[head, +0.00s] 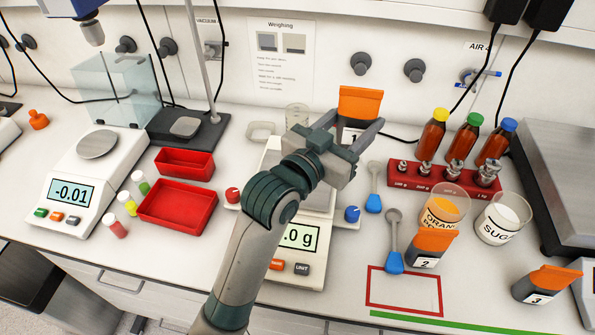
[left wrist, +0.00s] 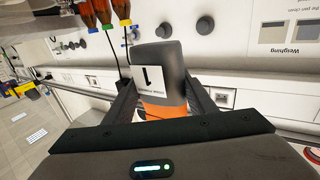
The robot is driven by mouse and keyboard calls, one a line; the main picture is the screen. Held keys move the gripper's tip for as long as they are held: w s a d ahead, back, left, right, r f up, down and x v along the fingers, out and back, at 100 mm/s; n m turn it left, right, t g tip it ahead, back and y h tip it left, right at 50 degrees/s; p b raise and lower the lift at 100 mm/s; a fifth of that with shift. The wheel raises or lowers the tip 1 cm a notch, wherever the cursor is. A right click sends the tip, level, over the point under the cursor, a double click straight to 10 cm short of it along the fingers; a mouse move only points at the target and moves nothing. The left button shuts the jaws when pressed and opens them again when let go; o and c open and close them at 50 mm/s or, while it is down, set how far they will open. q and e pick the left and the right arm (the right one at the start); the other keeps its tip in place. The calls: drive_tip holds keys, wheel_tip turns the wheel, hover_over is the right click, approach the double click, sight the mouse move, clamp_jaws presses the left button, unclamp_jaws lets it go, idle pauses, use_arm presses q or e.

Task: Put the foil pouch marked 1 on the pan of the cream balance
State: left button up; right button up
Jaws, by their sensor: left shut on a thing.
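The foil pouch marked 1 (head: 360,103) has an orange top and a dark body with a white label. My left gripper (head: 358,132) is shut on it and holds it up over the back of the cream balance (head: 308,272). In the left wrist view the pouch (left wrist: 160,62) sits between the two fingers, its "1" label showing. The balance's pan (head: 318,200) is mostly hidden behind my left arm and gripper. Its display is partly covered and reads "0 g" at its end. My right gripper is not in view.
Pouch 2 (head: 432,248) and pouch 3 (head: 543,284) stand at the right. A red weight rack (head: 445,178), bottles and two beakers stand behind them. Blue spoons (head: 394,262) lie right of the balance. Red trays (head: 178,206) and another balance (head: 85,185) are at the left.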

use_arm(q)
drive_tip(key=a+f+p, duration=0.3)
drive_tip(key=a+f, duration=0.4)
drive_tip(key=a, duration=0.4)
drive_tip(key=shift+w+a, duration=0.35)
drive_tip(key=shift+w, duration=0.1)
drive_tip(key=shift+f+p, duration=0.5)
drive_tip(key=shift+f, duration=1.45)
